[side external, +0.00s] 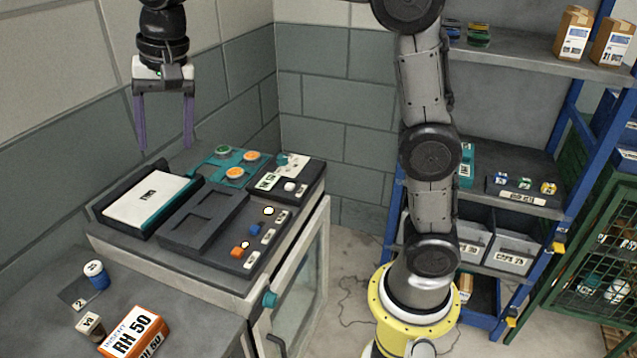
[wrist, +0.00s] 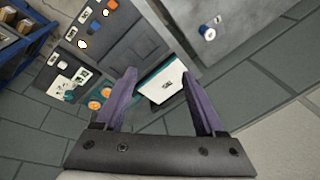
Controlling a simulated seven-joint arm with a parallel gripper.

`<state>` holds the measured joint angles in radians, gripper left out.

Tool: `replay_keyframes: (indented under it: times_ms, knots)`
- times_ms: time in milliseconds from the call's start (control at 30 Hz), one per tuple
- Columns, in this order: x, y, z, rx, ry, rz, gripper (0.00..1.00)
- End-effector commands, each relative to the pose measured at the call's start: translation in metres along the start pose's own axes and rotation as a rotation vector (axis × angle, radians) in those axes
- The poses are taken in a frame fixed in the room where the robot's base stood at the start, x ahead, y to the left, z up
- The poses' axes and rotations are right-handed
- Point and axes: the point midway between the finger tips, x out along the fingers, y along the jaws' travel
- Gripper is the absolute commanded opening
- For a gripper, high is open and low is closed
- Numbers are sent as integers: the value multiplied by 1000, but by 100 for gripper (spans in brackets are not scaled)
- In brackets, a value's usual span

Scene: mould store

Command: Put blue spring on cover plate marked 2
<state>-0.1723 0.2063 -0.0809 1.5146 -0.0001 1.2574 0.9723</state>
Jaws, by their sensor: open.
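A blue cylinder with a white top (side external: 96,275), which looks like the blue spring, stands upright on the grey bench at the lower left. A flat dark plate with a white label reading 2 (side external: 72,297) lies right beside it; I cannot tell whether the cylinder's foot touches or overlaps the plate. The cylinder also shows in the wrist view (wrist: 207,32). My gripper (side external: 165,148) is open and empty, high above the machine top and well away from the cylinder. Its two purple fingers show in the wrist view (wrist: 158,75).
An orange and white RH 50 box (side external: 134,332) and a small labelled block (side external: 90,325) stand near the plate. The machine top holds a white-topped teal case (side external: 150,199), a recessed dark tray (side external: 203,218) and a control panel (side external: 262,236). Shelves stand at the right.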

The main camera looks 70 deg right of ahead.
Motion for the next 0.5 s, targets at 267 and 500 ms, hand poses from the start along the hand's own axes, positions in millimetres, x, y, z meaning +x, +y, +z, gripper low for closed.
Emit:
replay_keyframes:
  times_ms: [267,500]
  knots:
    - [-31,108,46,-318,89,-58,72]
    - [-17,194,97,-592,181,-74,72]
